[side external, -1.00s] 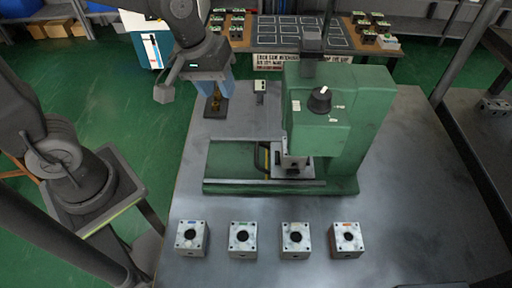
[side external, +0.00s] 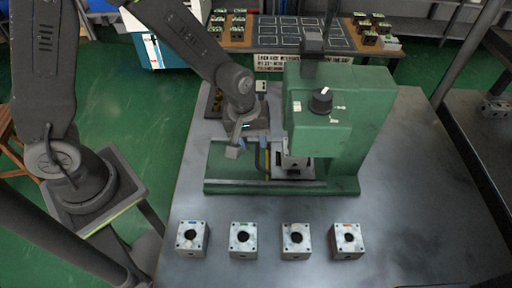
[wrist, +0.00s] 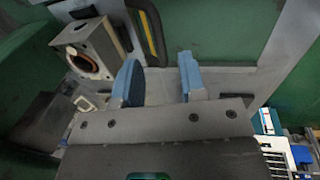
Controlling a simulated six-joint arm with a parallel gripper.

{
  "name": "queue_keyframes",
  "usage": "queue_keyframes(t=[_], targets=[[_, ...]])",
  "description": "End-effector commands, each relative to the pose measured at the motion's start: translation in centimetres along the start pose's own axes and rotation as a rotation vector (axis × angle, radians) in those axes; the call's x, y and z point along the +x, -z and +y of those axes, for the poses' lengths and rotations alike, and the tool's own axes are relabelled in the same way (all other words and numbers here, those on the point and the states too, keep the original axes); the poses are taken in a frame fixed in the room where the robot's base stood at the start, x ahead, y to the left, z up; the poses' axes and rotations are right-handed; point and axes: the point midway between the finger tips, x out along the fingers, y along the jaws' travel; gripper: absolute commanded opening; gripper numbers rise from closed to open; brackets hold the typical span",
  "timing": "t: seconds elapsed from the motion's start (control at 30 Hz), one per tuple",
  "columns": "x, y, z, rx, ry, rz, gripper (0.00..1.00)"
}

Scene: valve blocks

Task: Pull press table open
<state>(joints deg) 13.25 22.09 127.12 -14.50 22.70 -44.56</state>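The green press (side external: 335,115) stands on the grey workbench. Its press table (side external: 293,174) shows as a grey plate low under the press head, with a valve block (side external: 295,162) on it. A dark and yellow handle (side external: 266,163) is at the table's left side; it also shows in the wrist view (wrist: 150,32), beyond the fingers. My gripper (side external: 256,143) is just above and left of the handle, pointing down. In the wrist view its two blue fingers (wrist: 160,78) are apart with nothing held between them. A block with a round bore (wrist: 90,48) lies left of the handle there.
A row of several valve blocks (side external: 242,238) stands along the front of the workbench (side external: 420,220). The press head and its dark knob (side external: 320,98) rise right of my gripper. A small switch box (side external: 262,86) is behind. The bench between press and blocks is clear.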

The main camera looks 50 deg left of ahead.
Motion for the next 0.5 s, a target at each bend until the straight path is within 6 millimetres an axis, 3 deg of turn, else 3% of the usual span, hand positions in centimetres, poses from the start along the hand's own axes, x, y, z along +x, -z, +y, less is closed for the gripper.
queue_keyframes(t=[0.2, 0.5], targets=[[2.9, 0.0, 0.0, 0.000, 0.002, -0.001, 0.38], [3.7, 0.0, 0.0, 0.001, 0.000, 0.002, 0.38]])
